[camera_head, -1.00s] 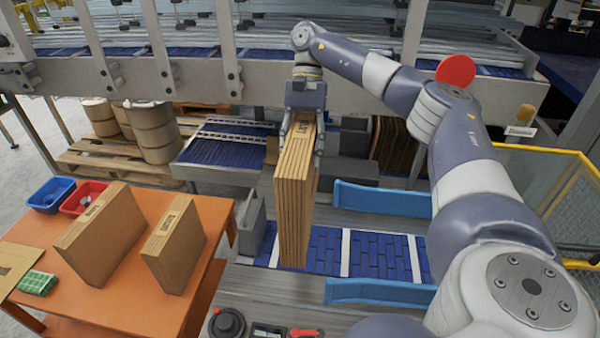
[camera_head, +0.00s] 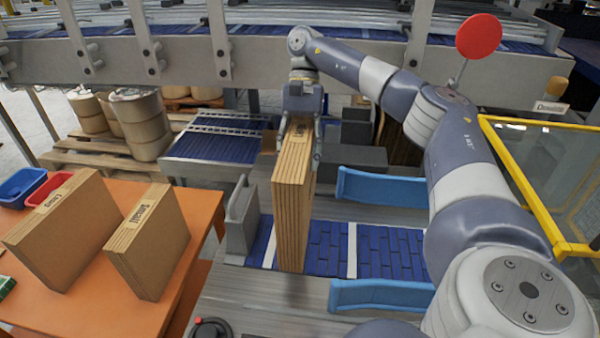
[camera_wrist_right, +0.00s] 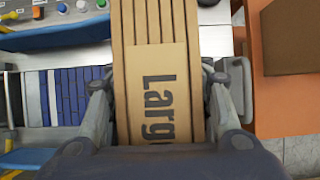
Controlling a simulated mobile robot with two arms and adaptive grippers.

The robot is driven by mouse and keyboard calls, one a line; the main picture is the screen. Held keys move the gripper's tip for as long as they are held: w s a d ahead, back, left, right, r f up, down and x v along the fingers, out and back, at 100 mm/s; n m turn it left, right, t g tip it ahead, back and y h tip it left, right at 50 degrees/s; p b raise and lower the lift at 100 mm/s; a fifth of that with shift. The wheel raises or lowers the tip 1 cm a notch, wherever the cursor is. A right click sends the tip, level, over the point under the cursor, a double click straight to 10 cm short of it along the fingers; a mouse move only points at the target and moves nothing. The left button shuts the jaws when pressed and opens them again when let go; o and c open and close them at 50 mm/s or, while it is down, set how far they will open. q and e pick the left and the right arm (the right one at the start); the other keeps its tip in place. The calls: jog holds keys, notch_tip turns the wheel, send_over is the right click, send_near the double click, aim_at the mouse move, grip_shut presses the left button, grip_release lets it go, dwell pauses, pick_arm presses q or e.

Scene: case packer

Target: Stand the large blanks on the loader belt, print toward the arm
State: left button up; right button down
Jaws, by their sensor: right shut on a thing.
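My right gripper (camera_head: 301,140) is shut on a stack of large brown cardboard blanks (camera_head: 291,205), held upright over the left end of the blue loader belt (camera_head: 385,252). In the right wrist view the stack (camera_wrist_right: 155,30) lies between the two fingers (camera_wrist_right: 160,95), with a "Large" label facing the camera. I cannot tell whether its lower edge touches the belt. Another stack labelled Large (camera_head: 62,235) stands on the orange table at the left. A stack labelled Small (camera_head: 150,245) stands next to it. My left gripper is not in view.
Blue side guides (camera_head: 380,187) and (camera_head: 375,295) flank the belt. A grey upright plate (camera_head: 241,222) stands at its left end. Red (camera_head: 50,187) and blue (camera_head: 20,184) bins sit on the orange table (camera_head: 85,310). A yellow-framed guard (camera_head: 530,190) is at the right. The belt's right part is clear.

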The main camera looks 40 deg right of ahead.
notch_tip(320, 180, down, 10)
jog(key=b, duration=0.4)
jog(key=shift+f, duration=0.25)
dwell(0.3)
jog(key=c, duration=0.8)
grip_release()
jog(key=shift+f, duration=0.15)
jog(key=p+v, duration=0.6)
jog(key=v, duration=0.6)
